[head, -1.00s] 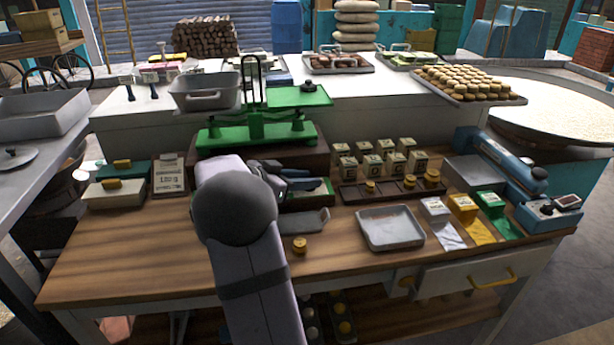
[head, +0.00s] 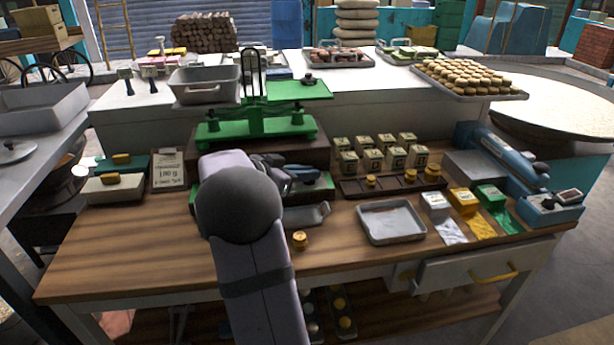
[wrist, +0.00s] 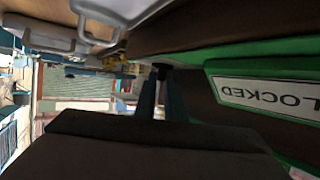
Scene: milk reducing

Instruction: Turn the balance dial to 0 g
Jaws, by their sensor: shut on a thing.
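The green balance (head: 255,128) stands on a dark brown base at the back of the wooden bench, with a grey metal pan (head: 205,86) on its left and a green plate (head: 300,90) on its right. My gripper (head: 318,178) is low at the front of this base, partly hidden by my arm in the head view. In the wrist view my gripper (wrist: 161,82) has its fingers close together on a small dark knob (wrist: 161,71), which looks like the balance dial. A green panel with a white "LOCKED" label (wrist: 268,94) is beside it. The dial's reading is not visible.
A printed card (head: 168,170) stands left of the balance. A brass weight (head: 300,240) and a grey tray (head: 391,222) lie in front. Several small boxes (head: 372,160) stand to the right. The bench's front left is clear.

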